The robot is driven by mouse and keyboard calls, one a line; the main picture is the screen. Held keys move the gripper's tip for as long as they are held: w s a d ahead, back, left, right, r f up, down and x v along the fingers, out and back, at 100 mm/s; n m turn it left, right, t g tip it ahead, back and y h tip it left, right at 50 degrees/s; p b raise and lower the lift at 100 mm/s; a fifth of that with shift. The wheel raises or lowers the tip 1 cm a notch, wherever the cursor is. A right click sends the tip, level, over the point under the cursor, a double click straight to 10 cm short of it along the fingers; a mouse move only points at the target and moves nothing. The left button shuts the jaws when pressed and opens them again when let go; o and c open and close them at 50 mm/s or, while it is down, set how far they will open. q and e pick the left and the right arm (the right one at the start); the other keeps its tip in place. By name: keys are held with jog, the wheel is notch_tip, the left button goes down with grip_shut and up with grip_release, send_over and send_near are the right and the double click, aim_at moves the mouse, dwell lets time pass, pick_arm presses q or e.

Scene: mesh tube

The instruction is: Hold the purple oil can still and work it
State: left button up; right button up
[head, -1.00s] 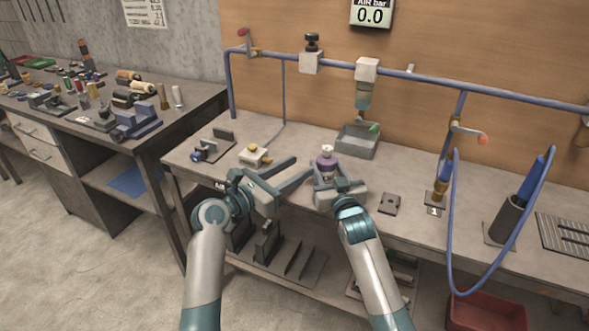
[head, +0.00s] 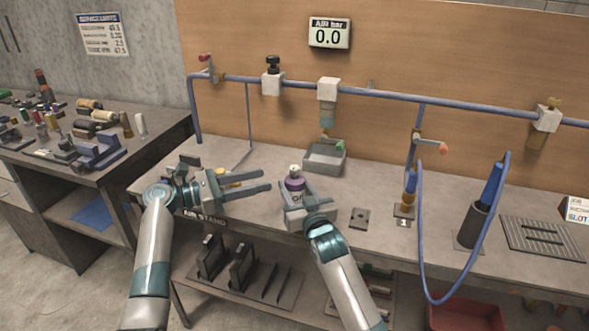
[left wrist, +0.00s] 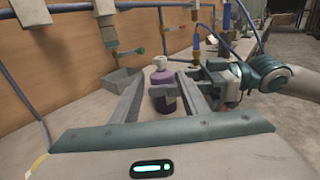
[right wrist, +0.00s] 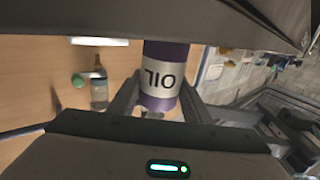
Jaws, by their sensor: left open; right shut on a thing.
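The purple oil can (head: 295,187) stands upright on the bench, with a white band and a pale cap. In the right wrist view its label reads OIL (right wrist: 160,78). My right gripper (head: 297,200) is shut on the can's body from the front. My left gripper (head: 268,188) is open and empty to the left of the can, its two fingers pointing right toward it. In the left wrist view the can (left wrist: 163,88) shows between and beyond the open left fingers, with the right gripper beside it.
A grey tray (head: 325,170) stands behind the can, under a hanging filter bowl (head: 328,115). A small flat plate (head: 360,218) lies to the right. A blue air hose (head: 421,240) loops over the front edge. A gauge (head: 329,33) reads 0.0.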

aim_at(295, 167)
pick_arm(q)
jog(key=shift+w+a+r+m+g+h, duration=0.1)
jog(key=shift+a+r+m+g+h, duration=0.25)
jog(key=shift+a+r, duration=0.2)
jog(key=shift+d, duration=0.15)
jog(key=x, duration=1.1)
jog(key=shift+w+d, duration=0.15)
jog(key=shift+d, duration=0.25)
jog(key=shift+c, duration=0.2)
grip_shut()
